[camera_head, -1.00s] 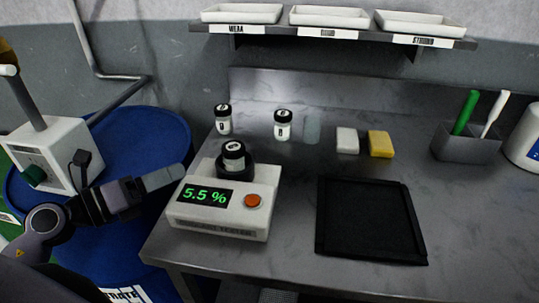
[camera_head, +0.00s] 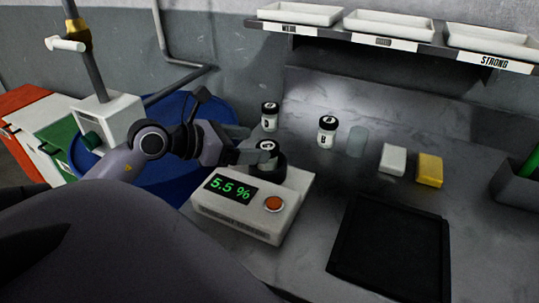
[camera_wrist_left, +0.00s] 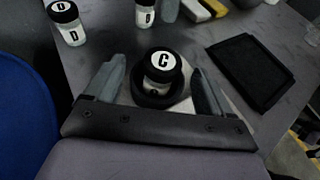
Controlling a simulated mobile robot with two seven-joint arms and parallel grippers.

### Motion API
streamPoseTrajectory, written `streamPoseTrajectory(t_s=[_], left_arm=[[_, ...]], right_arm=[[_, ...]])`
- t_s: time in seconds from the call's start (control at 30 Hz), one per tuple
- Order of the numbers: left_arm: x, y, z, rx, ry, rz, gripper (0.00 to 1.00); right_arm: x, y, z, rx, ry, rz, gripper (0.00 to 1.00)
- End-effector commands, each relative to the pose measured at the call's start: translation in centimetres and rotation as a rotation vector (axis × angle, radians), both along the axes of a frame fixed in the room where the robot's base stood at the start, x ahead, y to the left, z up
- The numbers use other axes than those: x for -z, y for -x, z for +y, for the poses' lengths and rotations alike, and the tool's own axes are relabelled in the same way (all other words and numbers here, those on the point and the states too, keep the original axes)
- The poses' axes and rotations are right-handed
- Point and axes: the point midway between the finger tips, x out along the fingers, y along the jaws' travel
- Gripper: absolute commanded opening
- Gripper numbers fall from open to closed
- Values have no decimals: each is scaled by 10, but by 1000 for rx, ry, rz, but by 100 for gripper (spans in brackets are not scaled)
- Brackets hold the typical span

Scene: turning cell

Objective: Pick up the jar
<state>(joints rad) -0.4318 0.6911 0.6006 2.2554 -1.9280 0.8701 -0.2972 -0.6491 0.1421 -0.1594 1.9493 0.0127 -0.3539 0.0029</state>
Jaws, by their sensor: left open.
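A small jar (camera_head: 268,147) with a black lid sits in the dark round holder on top of the white tester (camera_head: 246,222), which reads 5.5 %. My left gripper (camera_head: 253,143) is open at this jar. In the left wrist view the gripper's fingers (camera_wrist_left: 156,84) stand on either side of the jar, with gaps visible. A finger partly hides the jar in the head view. Two similar jars stand behind on the bench, one (camera_head: 270,116) and another (camera_head: 327,131). My right gripper is not in view.
A black tray (camera_head: 391,250) lies at the front. A shelf with white trays (camera_head: 388,24) hangs above. A blue drum (camera_head: 168,178) stands left of the bench.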

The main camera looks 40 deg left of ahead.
Motion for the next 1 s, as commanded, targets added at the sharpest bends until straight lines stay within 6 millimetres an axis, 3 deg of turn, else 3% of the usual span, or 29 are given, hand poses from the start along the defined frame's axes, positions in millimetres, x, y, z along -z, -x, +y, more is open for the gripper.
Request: streamPoseTrajectory(t_s=[0.43, 0.8, 0.83, 0.87, 1.0], left_arm=[[16, -37, -17, 0, 4, -1, 83], [20, -43, -19, 0, 2, 1, 83], [20, -43, -19, 0, 2, 1, 80], [20, -43, -19, 0, 2, 1, 70], [20, -43, -19, 0, 2, 1, 24]], right_arm=[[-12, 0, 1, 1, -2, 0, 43], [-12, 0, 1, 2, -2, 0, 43], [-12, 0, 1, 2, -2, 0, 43], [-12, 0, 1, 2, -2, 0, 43], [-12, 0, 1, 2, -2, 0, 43]])
